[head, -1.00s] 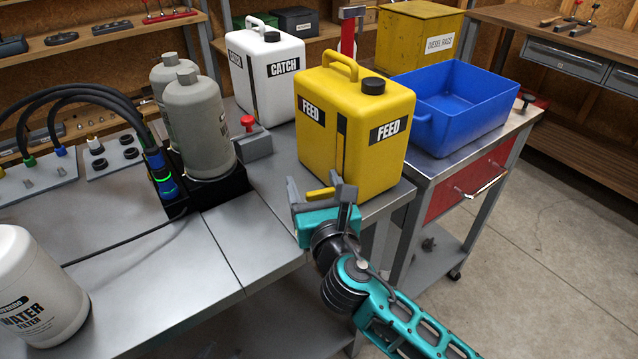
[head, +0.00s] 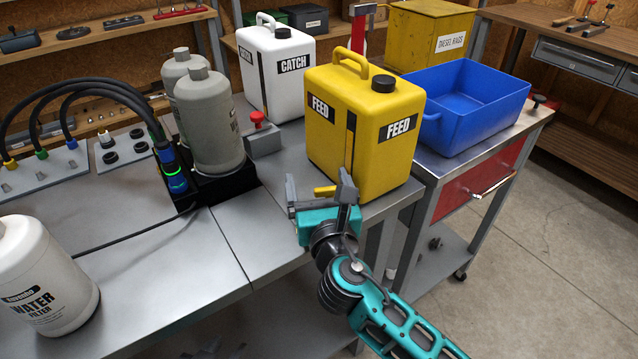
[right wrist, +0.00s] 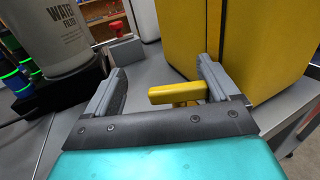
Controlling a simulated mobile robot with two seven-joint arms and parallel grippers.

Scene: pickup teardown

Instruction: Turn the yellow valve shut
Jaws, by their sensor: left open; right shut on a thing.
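The yellow valve (head: 325,190) is a short yellow bar handle at the front of the bench, low in front of the yellow FEED can (head: 350,140). My right gripper (head: 318,181) reaches it from the lower right in the head view and is shut on it. In the right wrist view the valve handle (right wrist: 178,93) lies crosswise between the two grey fingers, its right end close to the right finger. The valve's base is mostly hidden by the gripper. My left gripper is not in view.
A white CATCH can (head: 270,75), grey bottles (head: 210,120) in a black holder and a block with a red knob (head: 258,118) stand behind. A blue bin (head: 480,110) sits at right. The bench top (head: 170,270) at front left is mostly clear.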

